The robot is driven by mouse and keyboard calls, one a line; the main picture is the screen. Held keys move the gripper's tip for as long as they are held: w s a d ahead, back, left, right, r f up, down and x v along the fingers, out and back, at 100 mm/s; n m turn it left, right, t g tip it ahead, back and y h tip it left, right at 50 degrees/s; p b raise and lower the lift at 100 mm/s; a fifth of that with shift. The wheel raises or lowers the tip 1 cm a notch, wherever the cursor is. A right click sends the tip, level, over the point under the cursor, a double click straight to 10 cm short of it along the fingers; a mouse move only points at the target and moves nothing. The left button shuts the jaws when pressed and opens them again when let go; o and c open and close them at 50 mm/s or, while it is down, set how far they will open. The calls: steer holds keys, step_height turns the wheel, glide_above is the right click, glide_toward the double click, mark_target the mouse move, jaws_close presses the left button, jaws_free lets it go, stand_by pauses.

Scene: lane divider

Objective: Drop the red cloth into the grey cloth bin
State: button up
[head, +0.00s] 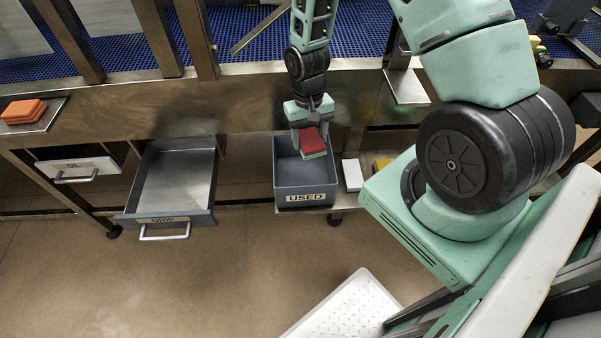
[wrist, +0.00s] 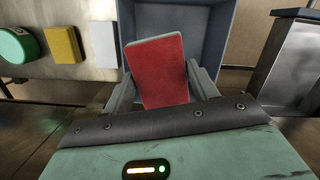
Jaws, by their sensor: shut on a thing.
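The red cloth (head: 313,139) is a small folded pad held in my gripper (head: 313,146). In the wrist view the red cloth (wrist: 158,72) stands between the two fingers of my gripper (wrist: 163,85), which are shut on it. The grey cloth bin (head: 305,182) is an open box labelled "USED" below the beam. In the head view my gripper and the cloth are over the bin's opening. The wrist view shows the grey bin (wrist: 213,45) behind the cloth. My gripper hides part of the bin's inside.
An open, empty drawer (head: 178,180) labelled "GRIP" juts out left of the bin. A closed drawer (head: 80,170) is further left. White (head: 352,174) and yellow (head: 382,164) pads lie right of the bin. Orange cloths (head: 24,110) rest on a tray at far left.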

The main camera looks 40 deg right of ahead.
step_height(320, 180, down, 5)
steer(key=b, duration=0.3)
steer(key=shift+b, duration=0.3)
steer(key=o, duration=1)
steer(key=shift+r, duration=0.15)
steer(key=r, duration=0.5)
steer(key=w+r, duration=0.1)
steer(key=r, duration=0.5)
steer(key=w+d+r, duration=0.1)
steer(key=r, duration=0.5)
steer(key=shift+w, duration=0.25)
